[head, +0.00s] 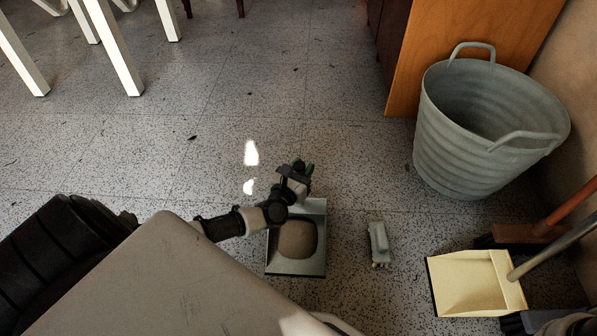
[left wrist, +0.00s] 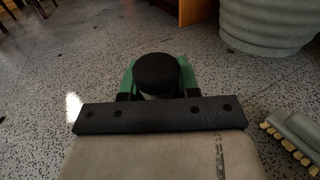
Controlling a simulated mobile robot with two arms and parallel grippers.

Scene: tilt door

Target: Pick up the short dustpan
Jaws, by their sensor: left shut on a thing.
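The short dustpan (head: 312,262) is grey-green and shows in the head view at the lower middle, with its pan toward me. It lies at or near the floor; I cannot tell if it touches. My left gripper (head: 298,172) is at its far, handle end. In the left wrist view my left gripper (left wrist: 158,82) has green fingers shut around a dark round handle (left wrist: 158,72). The gripper and wrist hide most of the handle. A part of my right arm (head: 555,322) shows at the lower right edge; its jaws cannot be made out.
A small hand brush (head: 379,243) lies right of the dustpan. A yellow long-handled dustpan (head: 465,284) and a broom with an orange handle (head: 570,205) are farther right. A grey bucket (head: 455,150) stands by a wooden cabinet (head: 470,22). Floor ahead is clear.

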